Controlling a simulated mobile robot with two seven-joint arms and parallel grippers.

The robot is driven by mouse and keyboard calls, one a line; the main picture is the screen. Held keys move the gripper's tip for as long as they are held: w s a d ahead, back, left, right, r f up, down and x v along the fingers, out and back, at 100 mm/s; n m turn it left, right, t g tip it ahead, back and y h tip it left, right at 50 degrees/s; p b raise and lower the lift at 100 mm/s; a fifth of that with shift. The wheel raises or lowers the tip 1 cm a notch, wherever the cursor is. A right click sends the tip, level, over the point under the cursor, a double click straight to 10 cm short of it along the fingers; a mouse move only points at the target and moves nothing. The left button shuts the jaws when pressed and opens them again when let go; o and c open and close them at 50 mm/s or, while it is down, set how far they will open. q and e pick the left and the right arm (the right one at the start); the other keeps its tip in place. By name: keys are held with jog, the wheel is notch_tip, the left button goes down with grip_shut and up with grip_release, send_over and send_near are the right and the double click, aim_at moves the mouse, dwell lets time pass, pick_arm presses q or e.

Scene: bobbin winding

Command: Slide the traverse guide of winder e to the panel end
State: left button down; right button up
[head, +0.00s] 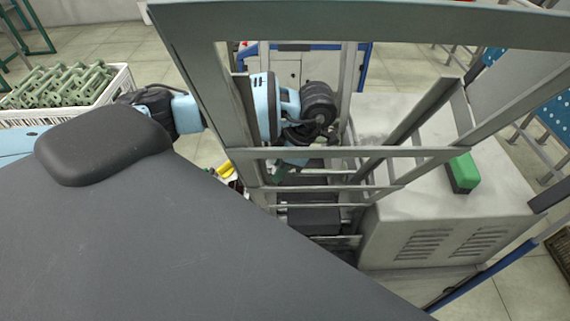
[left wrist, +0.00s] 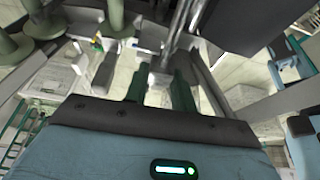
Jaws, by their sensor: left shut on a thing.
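My left gripper (left wrist: 162,74) shows in the left wrist view with its two dark green fingers close together on a small metal piece. This piece looks like the traverse guide (left wrist: 160,65) and sits at the lower end of bright parallel rods (left wrist: 182,22). In the head view my left arm reaches in behind the grey metal frame, and the left gripper (head: 281,171) is partly hidden by its bars. The guide itself cannot be made out in the head view. I cannot read any winder letter. My right gripper is not in view.
The grey frame (head: 325,153) has upright and cross bars close around my left arm. A pale cabinet (head: 420,225) with vents stands at right, with a green and black block (head: 463,172) on top. A white crate (head: 122,82) of green bobbins (head: 62,86) is at the far left.

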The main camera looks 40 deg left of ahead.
pick_arm(q)
jog(key=c, duration=1.2)
grip_release()
jog(key=shift+o, duration=0.2)
jog(key=shift+v, duration=3.95)
